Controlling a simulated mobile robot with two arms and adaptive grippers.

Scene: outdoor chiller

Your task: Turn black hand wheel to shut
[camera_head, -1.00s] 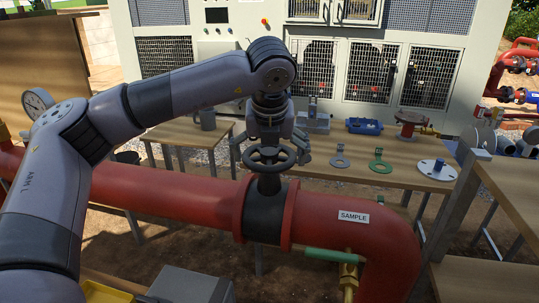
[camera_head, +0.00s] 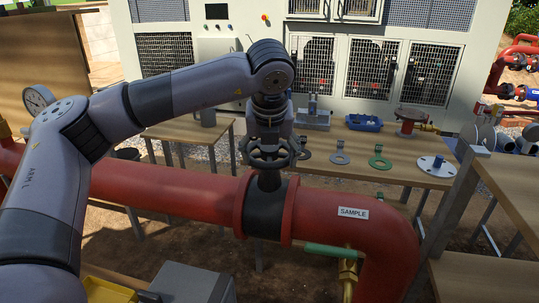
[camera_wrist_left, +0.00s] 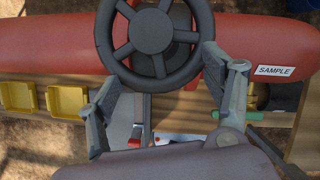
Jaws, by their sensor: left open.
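The black hand wheel (camera_head: 268,164) sits upright on its stem above the black valve body (camera_head: 266,208), set in the red pipe (camera_head: 160,198). My left gripper (camera_head: 271,150) points down from above, right over the wheel, and overlaps its rim in the head view. The left wrist view shows the spoked wheel (camera_wrist_left: 154,32) from above. There my left gripper (camera_wrist_left: 161,66) is open, its two fingers spread to either side of the wheel's lower part. The right finger lies by the rim; I cannot tell whether it touches. My right gripper is in neither view.
A gauge (camera_head: 38,98) stands at the left. A green lever (camera_head: 332,252) sits below the SAMPLE label (camera_head: 353,212).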

